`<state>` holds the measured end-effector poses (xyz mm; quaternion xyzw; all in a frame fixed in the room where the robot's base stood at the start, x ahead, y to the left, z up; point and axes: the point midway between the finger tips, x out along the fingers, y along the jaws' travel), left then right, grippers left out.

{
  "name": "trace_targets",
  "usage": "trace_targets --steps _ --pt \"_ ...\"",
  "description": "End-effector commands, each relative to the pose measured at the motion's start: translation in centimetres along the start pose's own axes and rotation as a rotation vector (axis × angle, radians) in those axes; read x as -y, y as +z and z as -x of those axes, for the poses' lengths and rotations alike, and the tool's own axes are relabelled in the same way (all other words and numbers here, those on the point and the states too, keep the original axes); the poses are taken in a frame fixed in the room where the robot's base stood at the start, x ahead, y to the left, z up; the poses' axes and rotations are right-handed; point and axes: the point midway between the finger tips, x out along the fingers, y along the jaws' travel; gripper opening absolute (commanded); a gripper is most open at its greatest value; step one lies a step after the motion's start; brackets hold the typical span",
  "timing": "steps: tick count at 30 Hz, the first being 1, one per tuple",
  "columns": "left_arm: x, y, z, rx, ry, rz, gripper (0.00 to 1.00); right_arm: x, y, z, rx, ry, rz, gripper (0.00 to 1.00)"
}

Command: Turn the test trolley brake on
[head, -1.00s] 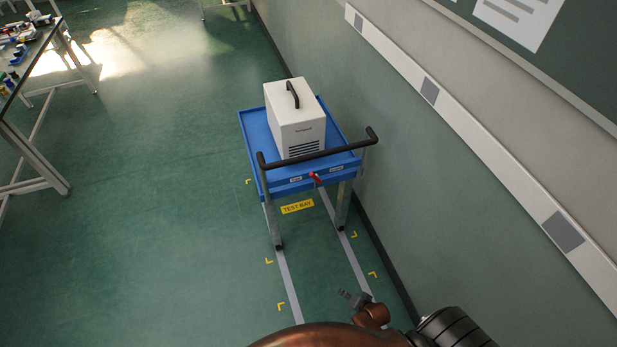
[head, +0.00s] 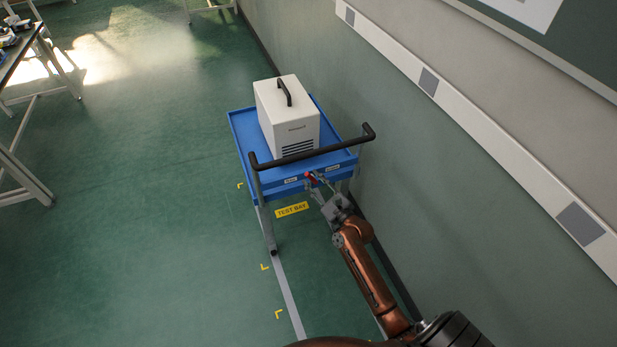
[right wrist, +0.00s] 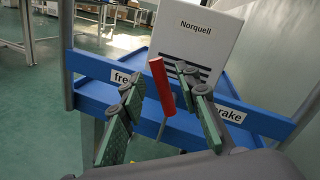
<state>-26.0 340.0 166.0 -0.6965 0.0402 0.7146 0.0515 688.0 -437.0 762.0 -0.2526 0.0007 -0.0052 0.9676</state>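The blue test trolley (head: 243,143) stands on the floor by the wall, with a black push handle (head: 312,150) above its near edge. A red brake lever (head: 310,177) sits on that edge; in the right wrist view the lever (right wrist: 161,87) leans slightly left, between the "free" label (right wrist: 123,78) and the partly covered "brake" label (right wrist: 231,114). My right gripper (head: 318,182) is at the lever. In the right wrist view its green-padded fingers (right wrist: 163,112) are open, one on each side of the lever, with gaps showing. My left gripper is not in view.
A white box labelled Norquell (head: 287,113) stands on the trolley. The wall (head: 450,190) runs close along the right side. A yellow "TEST BAY" sign (head: 292,209) lies on the floor. A workbench (head: 22,55) is far left; the floor between is clear.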

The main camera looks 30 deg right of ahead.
Motion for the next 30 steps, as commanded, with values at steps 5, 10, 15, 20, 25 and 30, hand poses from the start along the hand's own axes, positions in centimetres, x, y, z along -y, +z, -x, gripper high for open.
trace_targets --steps 5,10,15,20,25,30 --pt "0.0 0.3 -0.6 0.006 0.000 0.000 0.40 -0.1 -0.2 -2.2 -0.001 0.001 0.001 0.30" --pt "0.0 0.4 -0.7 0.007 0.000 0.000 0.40 0.0 -0.1 -2.9 -0.002 0.001 0.001 0.30" --pt "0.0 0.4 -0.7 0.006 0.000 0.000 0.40 0.0 -0.1 -2.9 -0.002 0.001 0.002 0.30" --pt "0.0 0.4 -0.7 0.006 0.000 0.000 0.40 0.0 -0.1 -2.9 -0.002 0.001 0.002 0.23" --pt "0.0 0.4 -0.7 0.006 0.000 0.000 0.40 0.0 -0.1 -2.9 -0.002 0.001 0.002 0.11" --pt "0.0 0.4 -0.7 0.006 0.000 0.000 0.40 0.0 -0.1 -2.9 -0.002 0.001 0.002 0.00"
